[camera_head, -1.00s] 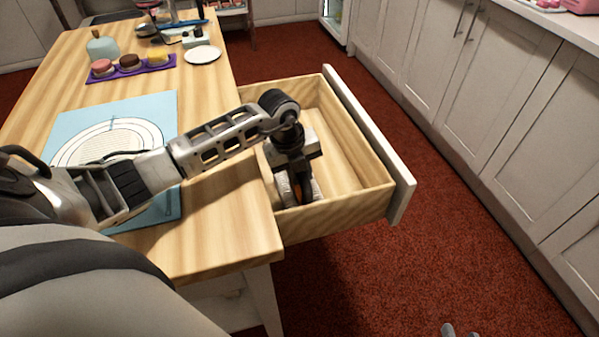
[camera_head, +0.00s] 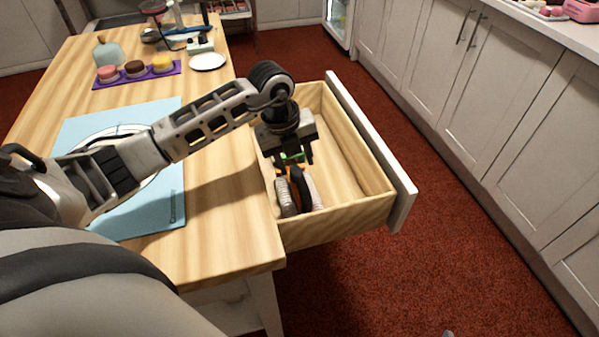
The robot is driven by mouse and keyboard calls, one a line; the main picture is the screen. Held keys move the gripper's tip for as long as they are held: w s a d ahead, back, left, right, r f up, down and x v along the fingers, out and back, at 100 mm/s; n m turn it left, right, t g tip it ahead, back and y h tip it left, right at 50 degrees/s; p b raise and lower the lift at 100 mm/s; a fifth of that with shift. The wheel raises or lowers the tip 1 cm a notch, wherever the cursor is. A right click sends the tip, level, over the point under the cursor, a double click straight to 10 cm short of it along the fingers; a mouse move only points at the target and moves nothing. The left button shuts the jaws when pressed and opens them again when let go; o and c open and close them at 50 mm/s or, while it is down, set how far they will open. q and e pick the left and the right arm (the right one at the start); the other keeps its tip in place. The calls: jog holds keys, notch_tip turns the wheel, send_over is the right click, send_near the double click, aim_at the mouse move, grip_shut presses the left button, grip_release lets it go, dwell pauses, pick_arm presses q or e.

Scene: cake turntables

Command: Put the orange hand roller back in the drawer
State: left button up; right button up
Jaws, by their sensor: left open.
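The orange hand roller (camera_head: 299,187) is inside the open drawer (camera_head: 350,215), near its front left corner. Its orange and black handle and pale roller parts show between the drawer walls. My left gripper (camera_head: 290,158) is open above it, with its fingers apart over the upper part of the roller. A gap shows between the fingers and the roller's lower parts. The drawer is pulled out from the right side of the wooden table. My right gripper is not in view; only a tiny grey bit shows at the bottom edge.
The wooden table (camera_head: 225,215) holds a blue mat (camera_head: 170,210) with a round turntable under my arm. A purple tray (camera_head: 150,75) with small cakes and a white plate (camera_head: 208,61) stand farther back. White cabinets (camera_head: 500,110) line the right, across red floor.

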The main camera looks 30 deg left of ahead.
pick_arm(q)
jog(key=shift+s+a+r, duration=0.1)
jog(key=shift+r, duration=0.65)
jog(key=shift+s+a+r, duration=0.15)
jog(key=shift+r, duration=0.65)
jog(key=shift+s+a+r, duration=0.1)
jog(key=shift+r, duration=0.65)
